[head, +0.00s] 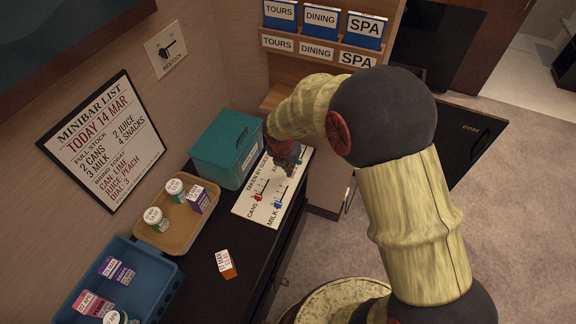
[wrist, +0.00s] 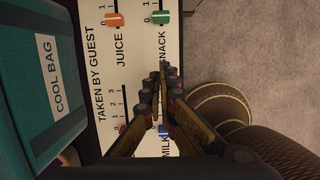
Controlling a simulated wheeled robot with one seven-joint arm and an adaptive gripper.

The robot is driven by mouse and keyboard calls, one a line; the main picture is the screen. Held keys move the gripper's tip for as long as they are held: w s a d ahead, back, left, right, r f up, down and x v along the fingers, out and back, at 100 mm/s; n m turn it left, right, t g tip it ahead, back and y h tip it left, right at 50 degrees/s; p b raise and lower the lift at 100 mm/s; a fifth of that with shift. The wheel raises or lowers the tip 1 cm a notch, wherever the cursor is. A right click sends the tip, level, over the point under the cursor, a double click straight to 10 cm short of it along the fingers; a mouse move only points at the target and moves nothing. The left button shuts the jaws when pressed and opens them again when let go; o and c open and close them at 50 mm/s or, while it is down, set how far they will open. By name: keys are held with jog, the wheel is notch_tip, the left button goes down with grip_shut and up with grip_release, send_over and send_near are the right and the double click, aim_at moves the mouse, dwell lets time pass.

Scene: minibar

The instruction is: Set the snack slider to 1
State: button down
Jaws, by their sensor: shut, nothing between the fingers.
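The slider board (head: 243,208) lies on the dark counter and also shows in the wrist view (wrist: 100,75). In the wrist view the green snack slider (wrist: 161,17) is at the top, level with about the 0 mark. The orange juice slider (wrist: 114,19) is left of it, also near 0. The blue milk slider (wrist: 163,130) is partly covered by my fingers. The red cans slider (head: 257,197) shows in the head view. My gripper (wrist: 160,78) is shut and empty over the board, below the SNACK label in the wrist picture.
A teal cool bag (head: 226,150) stands close beside the board. A tan tray (head: 176,239) with several small items and a blue bin (head: 165,282) stand further left. An orange-and-white carton (head: 227,263) stands on the counter. A brochure rack (head: 320,62) rises behind.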

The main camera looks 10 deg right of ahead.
aim_at(295, 169)
jog(key=b+x, duration=0.2)
jog(key=x, duration=0.3)
jog(key=shift+f, duration=0.25)
jog(key=shift+w+d+r+b, duration=0.15)
jog(key=shift+w+d+b, duration=0.2)
jog(key=shift+w+d, duration=0.55)
jog(key=shift+w+d+r, duration=0.1)
jog(key=shift+w+d, duration=0.15)
jog(key=shift+w, duration=0.4)
jog(key=shift+w+d+r, duration=0.1)
jog(key=shift+w+d+r+p, duration=0.15)
jog(key=shift+w+d+p, duration=0.3)
jog(key=shift+p, duration=0.3)
jog(key=shift+w+d+f+p, duration=0.25)
jog(key=shift+w+p, duration=0.15)
jog(key=shift+w, duration=0.15)
jog(key=shift+a, duration=0.1)
